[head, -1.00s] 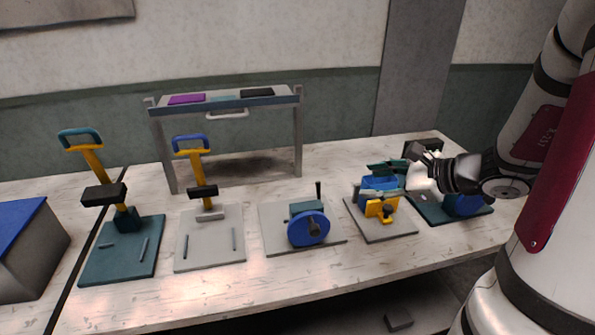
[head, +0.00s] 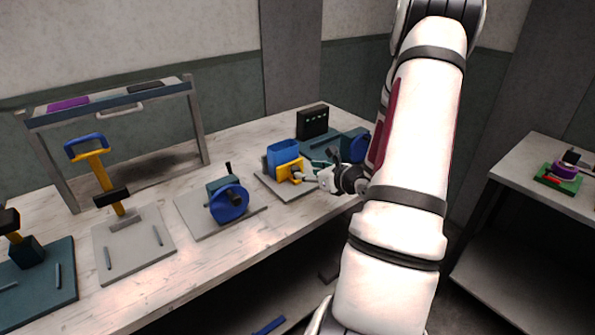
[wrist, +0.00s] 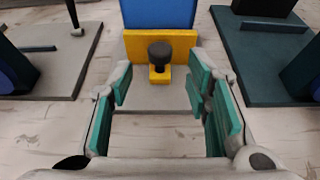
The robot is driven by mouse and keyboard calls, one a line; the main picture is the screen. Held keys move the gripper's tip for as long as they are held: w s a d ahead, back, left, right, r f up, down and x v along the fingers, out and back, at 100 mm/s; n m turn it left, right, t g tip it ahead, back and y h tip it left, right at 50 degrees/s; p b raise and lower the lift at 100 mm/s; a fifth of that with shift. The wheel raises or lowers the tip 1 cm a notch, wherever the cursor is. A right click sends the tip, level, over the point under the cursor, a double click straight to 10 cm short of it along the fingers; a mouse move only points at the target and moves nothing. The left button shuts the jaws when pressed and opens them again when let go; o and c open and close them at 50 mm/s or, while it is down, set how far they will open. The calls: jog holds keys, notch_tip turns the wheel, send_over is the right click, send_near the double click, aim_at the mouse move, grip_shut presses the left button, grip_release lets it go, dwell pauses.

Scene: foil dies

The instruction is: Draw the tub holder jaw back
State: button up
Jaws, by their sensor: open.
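The tub holder is a grey base plate (head: 284,193) carrying a blue tub (head: 284,152) and a yellow jaw (head: 288,172). In the wrist view the yellow jaw (wrist: 177,45) stands upright against the front of the blue tub (wrist: 158,13). A dark round knob (wrist: 160,52) on a yellow stem sticks out from the jaw toward me. My gripper (wrist: 158,92) is open, its teal pads on either side of the line to the knob, with the knob just beyond the fingertips. In the head view my gripper (head: 312,174) is close in front of the jaw.
A grey plate with a blue wheel (head: 229,203) stands to the left. A teal plate with another blue wheel (head: 359,147) lies to the right, near a black box (head: 312,121). Lever stations (head: 118,210) stand farther left. A side table (head: 550,184) is at far right.

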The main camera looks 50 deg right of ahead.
aim_at(298, 169)
jog(key=shift+x, duration=3.15)
jog(key=shift+r, duration=0.1)
